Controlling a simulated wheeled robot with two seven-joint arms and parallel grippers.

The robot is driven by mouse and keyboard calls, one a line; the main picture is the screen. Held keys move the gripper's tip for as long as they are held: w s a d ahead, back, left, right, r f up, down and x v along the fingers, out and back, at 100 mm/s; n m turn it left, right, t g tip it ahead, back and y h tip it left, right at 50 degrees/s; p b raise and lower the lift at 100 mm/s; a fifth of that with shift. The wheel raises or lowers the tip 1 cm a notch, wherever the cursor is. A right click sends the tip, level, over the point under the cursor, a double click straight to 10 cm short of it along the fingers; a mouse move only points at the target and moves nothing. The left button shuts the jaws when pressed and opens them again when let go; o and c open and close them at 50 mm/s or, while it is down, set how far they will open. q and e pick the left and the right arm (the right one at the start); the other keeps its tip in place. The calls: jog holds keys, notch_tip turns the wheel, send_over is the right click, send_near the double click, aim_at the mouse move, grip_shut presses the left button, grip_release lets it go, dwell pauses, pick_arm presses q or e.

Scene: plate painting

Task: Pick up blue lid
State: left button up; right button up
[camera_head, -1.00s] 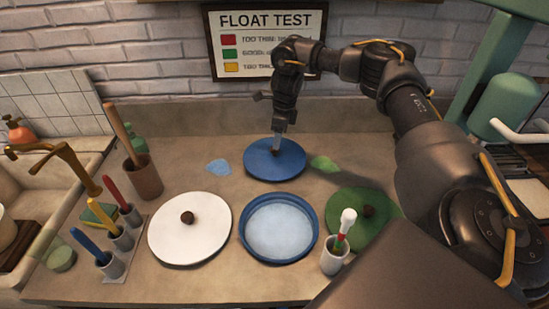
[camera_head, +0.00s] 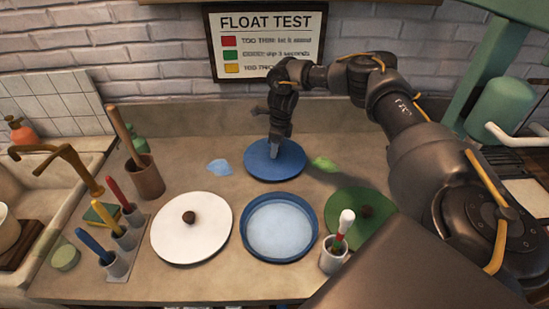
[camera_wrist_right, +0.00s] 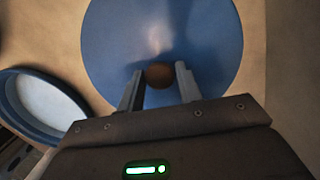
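The blue lid (camera_head: 290,163) lies flat on the counter behind the blue-rimmed dish. My right gripper (camera_head: 274,153) points down over its middle. In the right wrist view the blue lid (camera_wrist_right: 215,40) fills the upper middle. Its round brown knob (camera_wrist_right: 159,75) sits between the two fingertips of my right gripper (camera_wrist_right: 158,78). In the head view the knob is hidden behind the gripper. My left gripper is not in view.
The blue-rimmed dish (camera_head: 279,228) of pale liquid is in front of the lid. A white lid (camera_head: 190,240) is to its left, a green lid (camera_head: 350,205) and a brush cup (camera_head: 333,254) to its right. Blue (camera_head: 220,167) and green (camera_head: 323,163) patches flank the blue lid.

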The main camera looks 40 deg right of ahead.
grip_shut()
jog(key=shift+r, duration=0.15)
